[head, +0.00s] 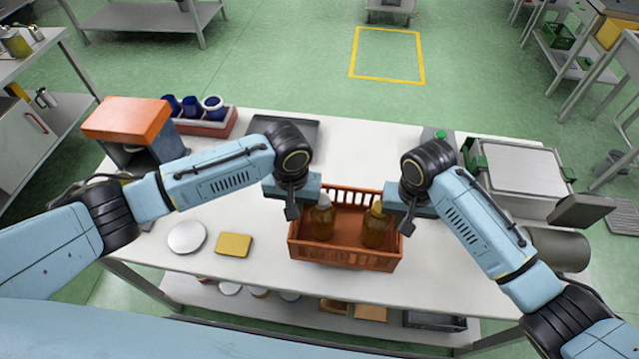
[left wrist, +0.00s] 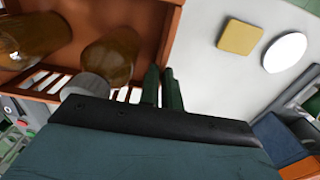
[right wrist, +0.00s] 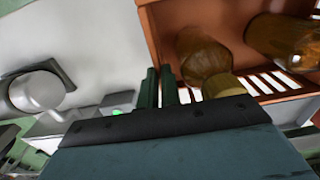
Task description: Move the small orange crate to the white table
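The small orange crate (head: 345,256) is at the front middle of the white table (head: 450,275). It looks level; I cannot tell whether its base touches the tabletop. Two amber bottles stand in it, one with a white cap (head: 322,222) and one with a yellow cap (head: 375,230). My left gripper (head: 292,208) is at the crate's left end wall, its fingers close together on either side of the wall (left wrist: 167,35). My right gripper (head: 406,218) is likewise closed about the right end wall (right wrist: 150,35). The fingertips are partly hidden.
A yellow block (head: 234,245) and a white plate (head: 187,237) lie left of the crate. Behind are a dark tray (head: 290,127) and a red bin with blue cups (head: 210,127). An orange-topped machine (head: 127,118) stands left, a metal box (head: 520,172) right. Tabletop right of the crate is clear.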

